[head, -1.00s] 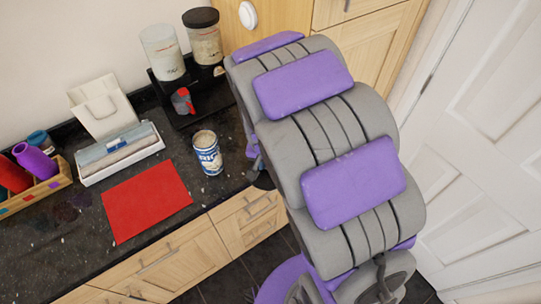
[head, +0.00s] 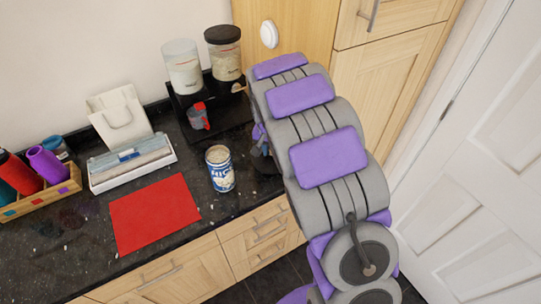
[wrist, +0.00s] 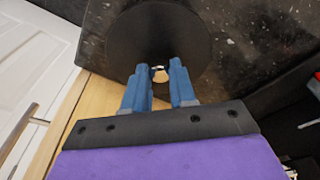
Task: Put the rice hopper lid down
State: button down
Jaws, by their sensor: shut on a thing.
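The rice hopper lid is a round black disc (wrist: 150,32) in the wrist view. My gripper (wrist: 161,74) has its two blue fingers shut on its knob, with a small pale spot between them. In the head view my gripper and the lid are mostly hidden behind my arm, by the right part of the counter. Two clear hoppers stand on a black stand at the back: the left hopper (head: 183,68) has no black lid, the right hopper (head: 224,55) has one. An open blue and white can (head: 220,170) with pale contents stands on the counter.
A red mat (head: 154,213) lies flat on the dark counter (head: 70,242). A red and grey scoop or cup (head: 198,116) is at the stand. A white box (head: 130,160), a white bag (head: 120,118) and a wooden rack of bottles (head: 45,199) are left. A tall cupboard (head: 385,100) is right.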

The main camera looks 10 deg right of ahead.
aim_at(270, 151)
jog(key=shift+w, duration=0.4)
jog(key=shift+w+f, duration=0.15)
jog(key=shift+f, duration=0.15)
notch_tip(270, 151, down, 3)
jog(key=shift+f+b, duration=0.1)
jog(key=shift+b, duration=0.6)
jog(key=c, duration=0.9)
grip_release()
